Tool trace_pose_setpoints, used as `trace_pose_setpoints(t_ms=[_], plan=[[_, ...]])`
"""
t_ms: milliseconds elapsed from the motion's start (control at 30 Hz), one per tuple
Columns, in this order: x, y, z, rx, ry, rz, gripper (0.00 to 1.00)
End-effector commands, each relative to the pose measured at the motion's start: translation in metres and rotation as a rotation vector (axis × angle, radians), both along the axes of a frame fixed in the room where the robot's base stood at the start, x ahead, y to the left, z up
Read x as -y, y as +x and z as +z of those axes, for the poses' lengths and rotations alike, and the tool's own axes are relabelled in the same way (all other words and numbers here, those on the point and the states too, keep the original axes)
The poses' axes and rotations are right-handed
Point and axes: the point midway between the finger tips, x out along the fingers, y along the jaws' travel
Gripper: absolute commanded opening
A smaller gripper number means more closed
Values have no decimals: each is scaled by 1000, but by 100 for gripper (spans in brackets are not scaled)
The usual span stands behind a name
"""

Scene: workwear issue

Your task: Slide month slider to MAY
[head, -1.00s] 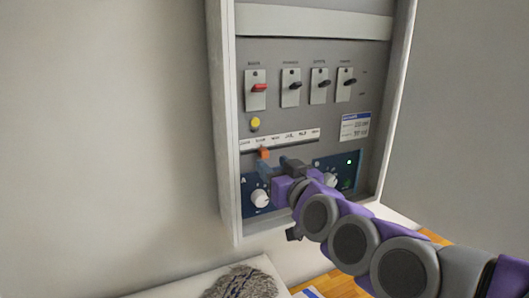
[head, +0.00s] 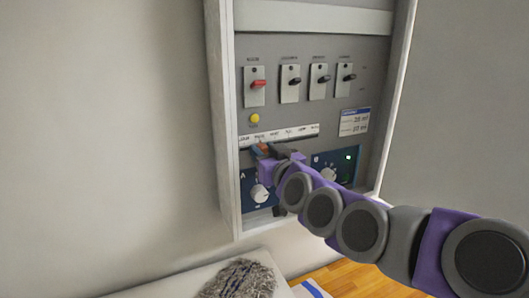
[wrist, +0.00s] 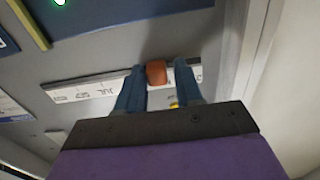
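The month slider's orange knob (head: 263,147) sits toward the left end of the white month strip (head: 297,131), roughly under the second label in the head view. My gripper (head: 268,150) is at the knob. In the wrist view, my gripper (wrist: 160,72) has its two blue fingers on either side of the orange knob (wrist: 156,73). A gap shows between the knob and the right finger; the left finger is very close, and contact there cannot be told.
Above the strip are a yellow button (head: 254,118), a red-handled switch (head: 257,85) and several black-handled switches. Below are a white dial (head: 259,193) and a second dial (head: 328,174) near a green light (head: 348,157). The cabinet's raised frame (head: 222,120) borders the panel.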

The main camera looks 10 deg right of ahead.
Motion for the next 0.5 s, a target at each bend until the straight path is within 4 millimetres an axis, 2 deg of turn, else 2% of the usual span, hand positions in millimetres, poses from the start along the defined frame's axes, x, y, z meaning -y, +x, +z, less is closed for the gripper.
trace_pose_setpoints(t_ms=[33, 333, 500], plan=[[0, 0, 0, 0, 0, 0, 31], [0, 0, 0, 0, 0, 0, 2], [0, 0, 0, -1, 1, 0, 0]])
